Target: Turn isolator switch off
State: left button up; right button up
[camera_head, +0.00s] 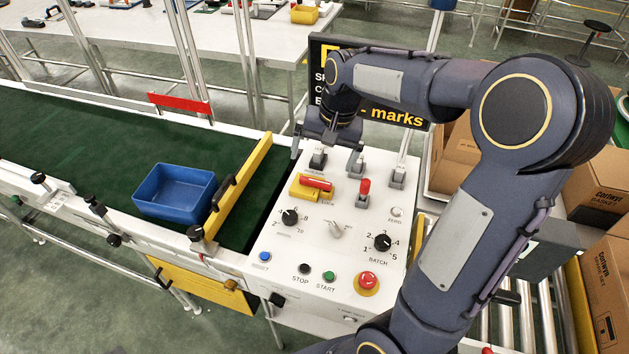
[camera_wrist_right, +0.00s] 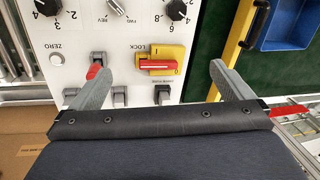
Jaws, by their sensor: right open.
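The isolator switch, a red bar handle on a yellow plate (camera_head: 305,190), sits in the upper part of the white control panel (camera_head: 330,262). In the right wrist view the red handle (camera_wrist_right: 158,65) lies crosswise on its plate, marked LOCK. My right gripper (camera_head: 328,143) is above the panel's far edge, beyond the switch. In its wrist view the gripper (camera_wrist_right: 160,67) is open and empty, its fingers apart on either side of the switch in the picture. Contact with the panel cannot be told. My left gripper is not in view.
A red-tipped lever (camera_head: 363,190) and grey toggles (camera_head: 398,176) stand near the switch. Knobs, buttons and a red emergency stop (camera_head: 367,282) lie nearer. A blue bin (camera_head: 175,194) sits on the green conveyor (camera_head: 90,150) beside a yellow bar (camera_head: 240,185). Cartons (camera_head: 600,185) stand at right.

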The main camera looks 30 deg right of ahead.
jog(key=m+g+h+b, duration=0.1)
jog(key=m+g+h, duration=0.1)
send_over(315, 180)
notch_tip(315, 180, down, 8)
jog(key=shift+f, duration=0.1)
notch_tip(315, 180, down, 8)
jog(key=shift+r, duration=0.25)
jog(key=shift+c, duration=0.3)
jog(key=c, duration=0.8)
jog(key=shift+c, duration=0.2)
